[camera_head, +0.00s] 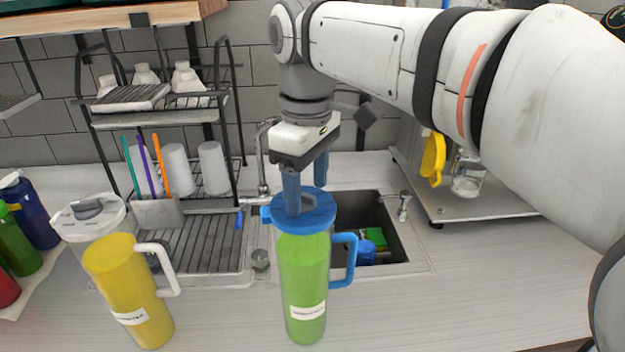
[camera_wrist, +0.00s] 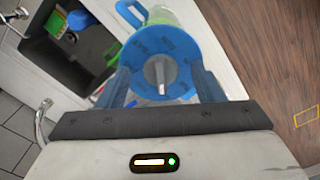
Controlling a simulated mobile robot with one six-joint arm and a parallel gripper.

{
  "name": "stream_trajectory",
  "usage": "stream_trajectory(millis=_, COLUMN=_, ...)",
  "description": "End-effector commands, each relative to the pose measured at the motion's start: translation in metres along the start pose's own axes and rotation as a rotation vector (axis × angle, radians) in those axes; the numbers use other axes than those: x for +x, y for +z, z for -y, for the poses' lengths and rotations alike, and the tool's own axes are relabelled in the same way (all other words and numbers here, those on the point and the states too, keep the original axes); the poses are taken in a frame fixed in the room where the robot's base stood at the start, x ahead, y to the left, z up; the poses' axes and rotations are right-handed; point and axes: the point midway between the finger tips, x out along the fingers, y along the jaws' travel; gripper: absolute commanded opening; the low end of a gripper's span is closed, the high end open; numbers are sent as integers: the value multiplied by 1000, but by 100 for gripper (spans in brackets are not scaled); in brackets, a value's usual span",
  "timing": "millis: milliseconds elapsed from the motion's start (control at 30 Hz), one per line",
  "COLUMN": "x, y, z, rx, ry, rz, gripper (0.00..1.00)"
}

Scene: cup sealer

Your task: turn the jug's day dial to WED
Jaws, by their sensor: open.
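A jug with green contents (camera_head: 303,285), a blue lid (camera_head: 306,212) and a blue handle stands upright on the counter. In the wrist view its round blue lid (camera_wrist: 148,50) carries faint day markings, too small to read. A grey dial knob (camera_wrist: 160,72) stands at its middle; I cannot tell which day it points to. My gripper (camera_head: 306,197) points down over the lid. In the wrist view its blue fingers (camera_wrist: 161,74) are open, one on each side of the knob, with visible gaps. A second jug with yellow contents (camera_head: 128,290) and a white lid stands at the left.
The sink (camera_head: 375,212) lies behind the green jug, with green and blue items in it. A dish rack (camera_head: 165,115) with cups and bottles stands at the back left. Colored bottles (camera_head: 32,210) stand at the far left. The counter right of the green jug is clear.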

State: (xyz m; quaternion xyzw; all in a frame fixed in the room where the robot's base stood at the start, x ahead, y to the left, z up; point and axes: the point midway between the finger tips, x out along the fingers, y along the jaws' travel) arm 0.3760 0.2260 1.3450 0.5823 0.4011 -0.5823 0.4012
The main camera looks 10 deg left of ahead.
Motion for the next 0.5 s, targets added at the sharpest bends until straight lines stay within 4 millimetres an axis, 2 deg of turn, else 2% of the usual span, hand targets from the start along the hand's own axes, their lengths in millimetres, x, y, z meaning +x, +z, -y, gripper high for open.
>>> stream_trajectory(millis=300, x=-53, y=-1, z=0, rx=0, ry=2, rz=-3, gripper=61)
stream_trajectory(millis=500, x=-69, y=0, z=0, rx=0, ry=1, rz=-1, gripper=61)
